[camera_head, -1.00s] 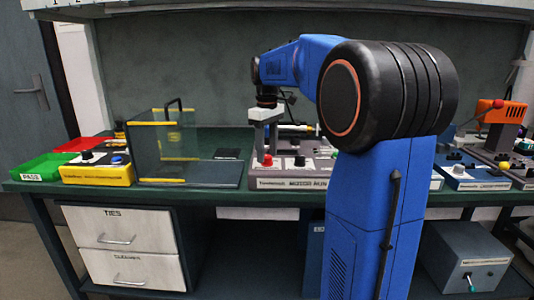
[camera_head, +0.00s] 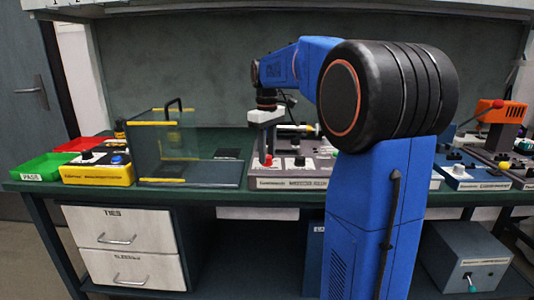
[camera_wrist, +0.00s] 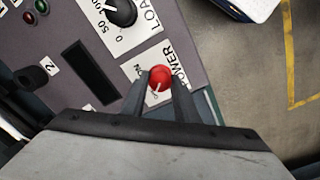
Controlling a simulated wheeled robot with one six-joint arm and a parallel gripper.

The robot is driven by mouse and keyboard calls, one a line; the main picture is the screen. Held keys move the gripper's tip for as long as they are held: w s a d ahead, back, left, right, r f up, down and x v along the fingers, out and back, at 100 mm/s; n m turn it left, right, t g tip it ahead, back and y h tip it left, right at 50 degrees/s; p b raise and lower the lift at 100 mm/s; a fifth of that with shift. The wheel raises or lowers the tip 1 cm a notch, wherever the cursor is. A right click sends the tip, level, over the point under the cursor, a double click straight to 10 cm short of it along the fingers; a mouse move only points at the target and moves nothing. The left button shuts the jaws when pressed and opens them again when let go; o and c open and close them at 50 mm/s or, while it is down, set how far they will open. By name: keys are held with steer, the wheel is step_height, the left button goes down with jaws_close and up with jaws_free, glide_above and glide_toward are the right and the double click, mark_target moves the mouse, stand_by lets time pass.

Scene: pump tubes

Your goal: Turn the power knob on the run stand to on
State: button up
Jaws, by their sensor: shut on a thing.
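The power knob is red (camera_wrist: 160,76) and sits on the white POWER label of the run stand. In the head view the run stand (camera_head: 292,184) is a grey panel on the bench, and the red knob (camera_head: 268,161) is near its left end. My gripper (camera_wrist: 160,88) points down at the panel, with its two dark fingers closed on opposite sides of the red knob. In the head view my gripper (camera_head: 262,145) stands over the panel's left part. A pale mark shows at the knob's lower edge; its exact setting is hard to read.
A black LOAD dial (camera_wrist: 121,11) is beside the POWER label, and a dark display slot (camera_wrist: 90,73) is to its left. A clear box with yellow edges (camera_head: 186,183) stands left of the run stand. A yellow button box (camera_head: 97,174) is farther left.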

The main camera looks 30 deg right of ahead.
steer(key=m, duration=0.4)
steer(key=shift+m, duration=0.3)
steer(key=m, duration=0.9)
steer(key=shift+m, duration=1.8)
steer(key=o, duration=1.1)
steer(key=shift+c, duration=0.2)
steer(key=shift+r, duration=0.1)
step_height(320, 180, up, 17)
